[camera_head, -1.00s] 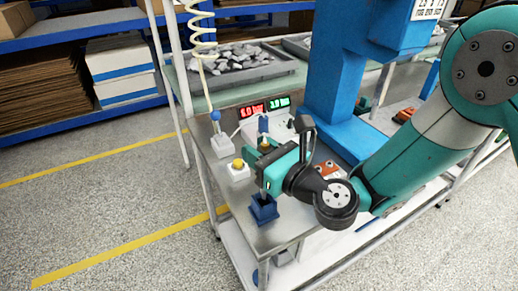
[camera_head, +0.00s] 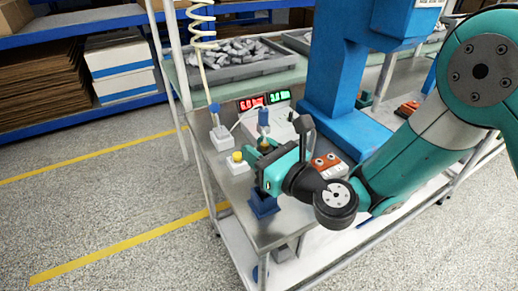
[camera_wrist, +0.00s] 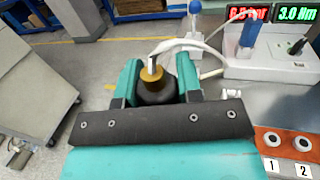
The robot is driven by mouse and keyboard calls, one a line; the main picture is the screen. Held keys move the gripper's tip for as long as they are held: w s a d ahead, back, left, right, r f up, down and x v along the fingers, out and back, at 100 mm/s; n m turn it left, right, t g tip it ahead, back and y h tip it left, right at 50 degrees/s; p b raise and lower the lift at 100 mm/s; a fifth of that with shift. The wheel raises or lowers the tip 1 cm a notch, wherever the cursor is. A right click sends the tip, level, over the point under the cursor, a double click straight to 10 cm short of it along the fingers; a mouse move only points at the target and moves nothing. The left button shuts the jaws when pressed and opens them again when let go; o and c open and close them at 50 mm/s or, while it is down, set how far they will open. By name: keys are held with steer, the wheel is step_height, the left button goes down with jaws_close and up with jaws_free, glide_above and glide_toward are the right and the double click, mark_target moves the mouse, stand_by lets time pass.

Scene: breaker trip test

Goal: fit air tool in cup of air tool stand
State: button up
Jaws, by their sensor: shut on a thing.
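In the head view my gripper (camera_head: 262,157) is directly over the air tool stand (camera_head: 263,207), a small blue block at the table's near left corner. My gripper body hides the tool's lower part and the stand's top. I cannot tell whether the tool's lower end is inside the cup.
A white block with a yellow top (camera_head: 238,161) stands close left of my gripper. Behind are a white block with a blue fitting (camera_head: 221,138), a blue cylinder (camera_head: 263,117) and red and green displays (camera_head: 265,101). An orange two-button box (camera_head: 327,165) sits right, beside a blue column (camera_head: 334,80).

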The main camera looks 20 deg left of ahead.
steer(key=shift+f+b, duration=0.95)
steer(key=shift+f, duration=0.25)
steer(key=o, duration=1.1)
steer(key=shift+r, duration=0.1)
steer(key=shift+o, duration=0.2)
